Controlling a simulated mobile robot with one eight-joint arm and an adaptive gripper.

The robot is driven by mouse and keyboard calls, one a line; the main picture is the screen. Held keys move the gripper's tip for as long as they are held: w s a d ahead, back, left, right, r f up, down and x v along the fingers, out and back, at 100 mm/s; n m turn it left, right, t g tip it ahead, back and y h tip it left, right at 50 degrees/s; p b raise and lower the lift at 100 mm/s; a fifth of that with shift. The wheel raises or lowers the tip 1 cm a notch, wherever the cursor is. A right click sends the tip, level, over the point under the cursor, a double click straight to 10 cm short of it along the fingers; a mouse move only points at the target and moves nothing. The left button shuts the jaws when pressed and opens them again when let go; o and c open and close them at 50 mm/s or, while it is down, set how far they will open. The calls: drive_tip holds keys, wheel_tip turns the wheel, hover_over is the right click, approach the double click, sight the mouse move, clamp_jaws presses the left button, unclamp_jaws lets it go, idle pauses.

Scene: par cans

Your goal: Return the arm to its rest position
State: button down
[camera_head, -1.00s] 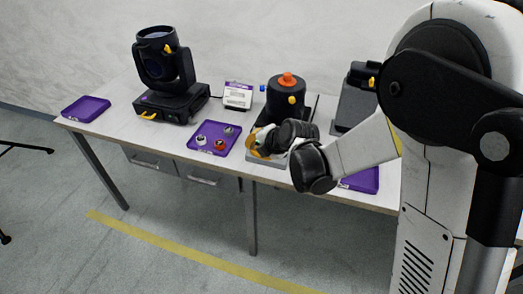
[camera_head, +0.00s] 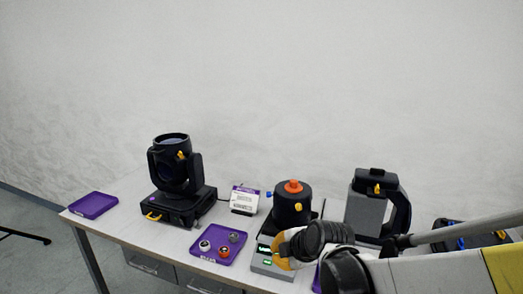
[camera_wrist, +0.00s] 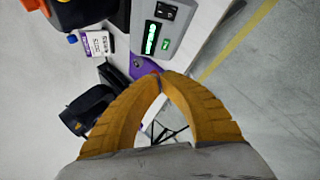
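My gripper (camera_head: 281,250) is at the front of the table, beside the black par can with an orange knob (camera_head: 293,200) and over the grey base with green displays (camera_head: 262,262). In the wrist view my gripper's orange fingers (camera_wrist: 161,77) meet at the tips, with nothing visible between them. The grey base also shows there (camera_wrist: 163,32), ahead of the fingertips. My arm covers part of the table's right side.
A purple tray (camera_head: 205,252) holds several small round parts. An empty purple tray (camera_head: 92,205) lies at the far left. A moving-head light (camera_head: 174,180), a label card (camera_head: 244,198) and a grey-black fixture (camera_head: 368,212) stand along the table (camera_head: 140,228).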

drive_tip(key=s+d+r+m+h, duration=0.2)
drive_tip(key=s+d+m, duration=0.5)
drive_tip(key=s+m, duration=0.3)
drive_tip(key=s+d+r+m+h, duration=0.2)
drive_tip(key=s+d+m, duration=0.5)
drive_tip(key=s+m, duration=0.4)
drive_tip(key=shift+s+d+r+g, duration=0.25)
drive_tip(key=shift+s+r, duration=0.3)
drive_tip(key=shift+r, duration=0.3)
